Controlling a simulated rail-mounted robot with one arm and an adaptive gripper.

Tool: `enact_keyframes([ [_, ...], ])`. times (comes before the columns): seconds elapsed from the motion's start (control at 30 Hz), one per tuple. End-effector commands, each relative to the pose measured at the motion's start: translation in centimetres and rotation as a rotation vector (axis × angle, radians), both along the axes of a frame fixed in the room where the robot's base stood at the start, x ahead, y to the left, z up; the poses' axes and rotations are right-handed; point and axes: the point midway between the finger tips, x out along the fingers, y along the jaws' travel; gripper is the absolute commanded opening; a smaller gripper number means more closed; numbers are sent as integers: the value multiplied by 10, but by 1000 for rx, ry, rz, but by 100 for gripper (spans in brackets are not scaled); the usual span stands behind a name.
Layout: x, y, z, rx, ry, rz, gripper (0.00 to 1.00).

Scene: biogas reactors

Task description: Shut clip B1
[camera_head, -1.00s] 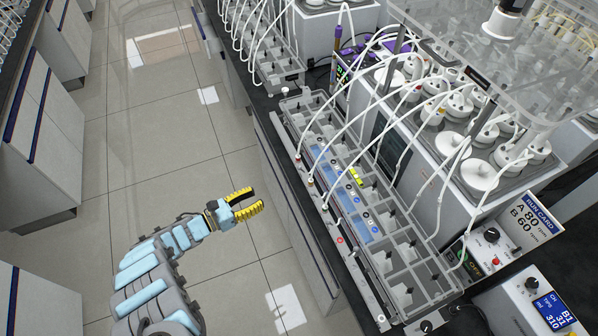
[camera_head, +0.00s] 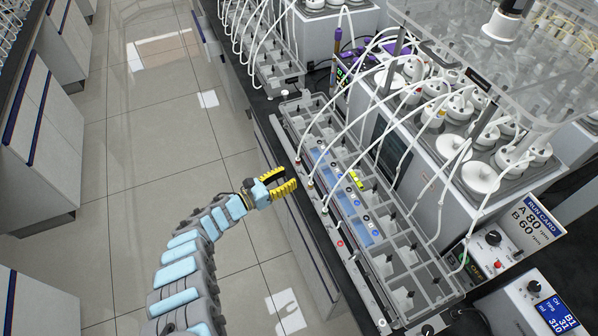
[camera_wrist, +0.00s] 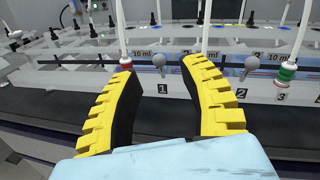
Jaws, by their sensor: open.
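My gripper (camera_head: 284,179) is open and empty in the head view, beside the front edge of the long grey rack (camera_head: 375,283). In the wrist view its yellow ribbed fingers (camera_wrist: 160,78) spread before the rack front. White tubes end in banded fittings along that front: a red-banded one (camera_wrist: 126,62) left of the number 1 and a red-and-green one (camera_wrist: 287,71) at right. Grey round-headed knobs stand near numbers 1 (camera_wrist: 159,62) and 2 (camera_wrist: 250,65). The fingers appear apart from these parts. I cannot tell which part is clip B1.
Reactor vessels (camera_head: 482,180) stand behind, with white tubes arching over the rack. A box with a B1 label (camera_head: 553,310) is at lower right. The floor at left is clear.

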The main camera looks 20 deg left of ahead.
Motion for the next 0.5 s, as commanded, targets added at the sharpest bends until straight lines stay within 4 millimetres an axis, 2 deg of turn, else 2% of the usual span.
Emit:
enact_keyframes([
  [0.2, 26, -18, -3, 0, 1, -1, 43],
  [0.5, 38, -26, 0, 0, 0, 0, 43],
])
